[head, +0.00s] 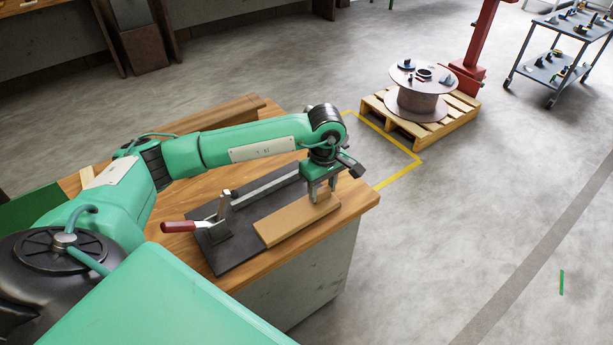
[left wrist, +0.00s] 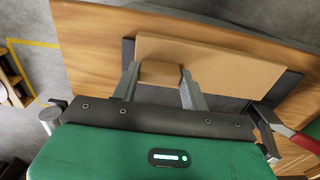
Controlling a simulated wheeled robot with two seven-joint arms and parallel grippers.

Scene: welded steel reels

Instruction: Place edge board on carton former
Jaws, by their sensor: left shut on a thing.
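The edge board, a flat tan board (head: 288,220), lies along the near right side of a dark plate with a metal rail and a red-handled clamp, which I take as the carton former (head: 232,255). My left gripper (head: 322,190) points down at the board's far right end. In the left wrist view the gripper (left wrist: 160,77) has its fingers on both sides of a small brown raised piece at the edge of the tan board (left wrist: 215,60). It is shut on that piece. Whether the board rests fully on the plate is hard to tell. My right gripper is not in view.
The wooden workbench (head: 355,196) carries the plate near its corner. The red clamp handle (head: 178,226) stands out at the plate's left. Beyond the bench, a steel reel (head: 416,103) stands on a pallet (head: 462,108). A tool cart (head: 553,68) is at the upper right.

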